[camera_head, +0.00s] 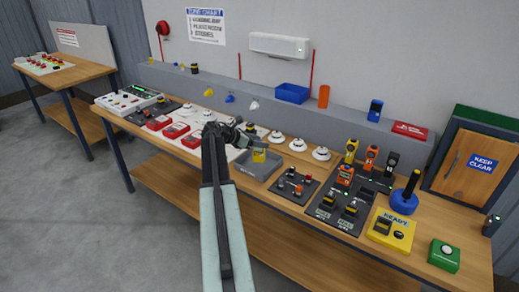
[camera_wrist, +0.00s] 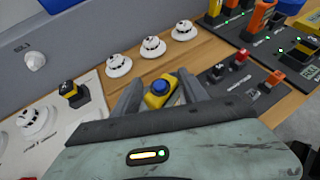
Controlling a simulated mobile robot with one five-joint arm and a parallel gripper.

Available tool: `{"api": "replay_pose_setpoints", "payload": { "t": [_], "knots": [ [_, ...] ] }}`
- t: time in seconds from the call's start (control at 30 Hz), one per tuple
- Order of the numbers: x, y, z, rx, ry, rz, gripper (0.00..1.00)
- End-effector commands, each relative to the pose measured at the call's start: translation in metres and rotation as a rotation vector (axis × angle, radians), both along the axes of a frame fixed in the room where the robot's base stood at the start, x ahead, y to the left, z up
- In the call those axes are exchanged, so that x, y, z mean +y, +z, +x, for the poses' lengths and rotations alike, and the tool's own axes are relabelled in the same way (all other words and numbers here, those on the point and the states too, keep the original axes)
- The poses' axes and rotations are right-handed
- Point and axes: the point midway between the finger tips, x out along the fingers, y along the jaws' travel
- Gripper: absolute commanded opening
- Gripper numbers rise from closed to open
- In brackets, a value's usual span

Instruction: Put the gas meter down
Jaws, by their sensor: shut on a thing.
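The gas meter (camera_head: 259,156) is a small yellow body, seen low at the end of my arm in the head view. In the wrist view the gas meter (camera_wrist: 157,100) shows a round blue part on top and sits between the two grey fingers. My gripper (camera_head: 250,143) is shut on it; the fingers of my gripper (camera_wrist: 160,92) show on both sides of it. A grey tray (camera_head: 250,182) is just below and around it in the head view. I cannot tell whether the meter touches the tray floor.
White round detectors (camera_head: 321,153) stand behind and right of the tray. A dark panel with red-and-black parts (camera_head: 293,187) is to its right, and a charging rack with upright meters (camera_head: 371,155) further right. A white board with red devices (camera_head: 176,130) lies left.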

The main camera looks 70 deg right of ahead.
Motion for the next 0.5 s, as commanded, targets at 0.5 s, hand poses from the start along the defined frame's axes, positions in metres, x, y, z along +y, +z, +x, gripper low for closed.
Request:
{"api": "replay_pose_setpoints", "payload": {
  "t": [0.5],
  "knots": [
    [-0.012, -0.041, 0.004, 0.0, 0.0, 0.0, 0.0]
  ]
}}
